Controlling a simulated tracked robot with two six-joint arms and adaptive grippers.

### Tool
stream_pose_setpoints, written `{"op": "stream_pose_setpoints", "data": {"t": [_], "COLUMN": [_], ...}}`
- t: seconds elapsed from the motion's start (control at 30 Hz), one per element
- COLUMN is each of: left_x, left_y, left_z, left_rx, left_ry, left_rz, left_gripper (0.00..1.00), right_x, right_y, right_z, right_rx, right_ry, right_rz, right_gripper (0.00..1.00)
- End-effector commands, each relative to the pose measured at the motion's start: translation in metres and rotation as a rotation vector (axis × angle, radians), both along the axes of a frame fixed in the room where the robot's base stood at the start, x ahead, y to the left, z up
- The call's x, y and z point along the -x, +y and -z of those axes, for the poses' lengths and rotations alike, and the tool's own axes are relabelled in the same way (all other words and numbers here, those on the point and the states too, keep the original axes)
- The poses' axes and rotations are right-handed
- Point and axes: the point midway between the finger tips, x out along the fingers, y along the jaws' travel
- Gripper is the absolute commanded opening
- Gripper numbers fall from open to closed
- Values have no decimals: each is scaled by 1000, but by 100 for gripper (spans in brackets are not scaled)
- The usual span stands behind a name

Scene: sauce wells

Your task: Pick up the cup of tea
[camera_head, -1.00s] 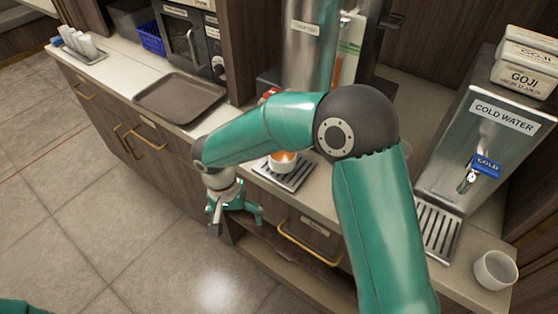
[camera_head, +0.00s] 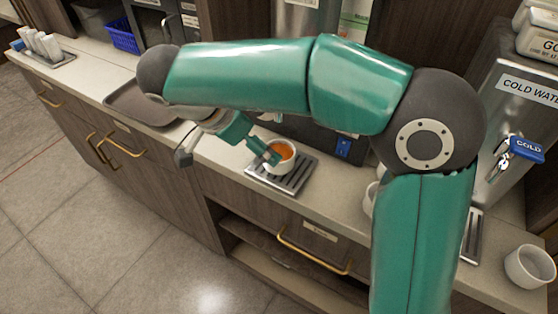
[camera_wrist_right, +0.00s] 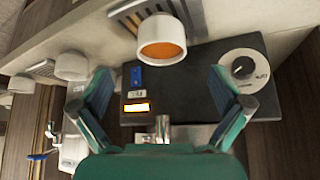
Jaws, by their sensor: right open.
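The cup of tea (camera_head: 284,166), white with orange-brown tea, stands upright on the drip tray (camera_head: 297,182) of the dispenser. In the right wrist view the cup (camera_wrist_right: 162,52) is at the top middle, ahead of the fingertips and not between them. My right gripper (camera_head: 228,157) is open and empty, left of the cup; one finger overlaps the cup's left edge in the head view, and I cannot tell whether it touches. Both spread fingers show in the right wrist view (camera_wrist_right: 160,78). My left gripper is not in view.
A brown tray (camera_head: 135,104) lies on the counter to the left. A cold water dispenser (camera_head: 515,115) stands at the right, with a white cup (camera_head: 529,266) near it. Another white cup (camera_head: 369,199) is partly behind my right arm. The counter's front edge is close to the drip tray.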

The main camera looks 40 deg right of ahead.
Motion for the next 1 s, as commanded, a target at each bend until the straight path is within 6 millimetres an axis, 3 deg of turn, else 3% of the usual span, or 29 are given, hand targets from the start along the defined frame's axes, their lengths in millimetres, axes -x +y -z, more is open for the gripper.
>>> {"op": "stream_pose_setpoints", "data": {"t": [0.1,0.37,0.7,1.0], "left_x": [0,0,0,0], "left_y": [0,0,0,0], "left_z": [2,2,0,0], "left_rx": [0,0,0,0], "left_ry": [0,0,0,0], "left_rz": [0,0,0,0], "left_gripper": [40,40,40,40], "right_x": [0,0,-2,-2], "right_y": [-12,-21,-44,-47], "right_z": [17,31,67,71], "right_rx": [1,-1,0,-1], "right_ry": [2,1,3,0], "right_rz": [2,2,3,1], "right_gripper": [100,100,100,100]}}
